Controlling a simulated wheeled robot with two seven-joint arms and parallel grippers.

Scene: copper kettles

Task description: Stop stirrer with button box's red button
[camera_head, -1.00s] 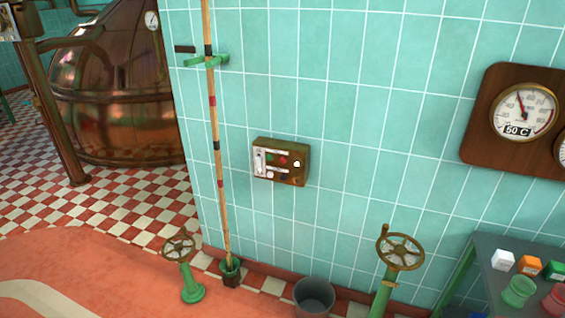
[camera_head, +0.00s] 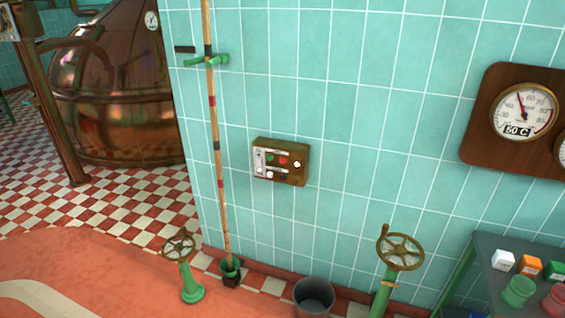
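The button box (camera_head: 280,178) is a brown-gold box fixed to the turquoise tiled wall, near the middle of the view. Its red button (camera_head: 283,160) is on the upper row of the front, between a green button (camera_head: 269,157) on its left and a white button (camera_head: 297,164) on its right. More small controls are on the lower row, too small to tell apart. No stirrer can be made out. A copper kettle (camera_head: 115,95) stands at the back left. Neither of my grippers is in view.
A striped pole (camera_head: 216,146) stands against the wall left of the box. Two valve handwheels, left (camera_head: 180,247) and right (camera_head: 400,252), and a grey bucket (camera_head: 314,297) stand below. A table (camera_head: 500,285) with small containers is at lower right. The space before the box is clear.

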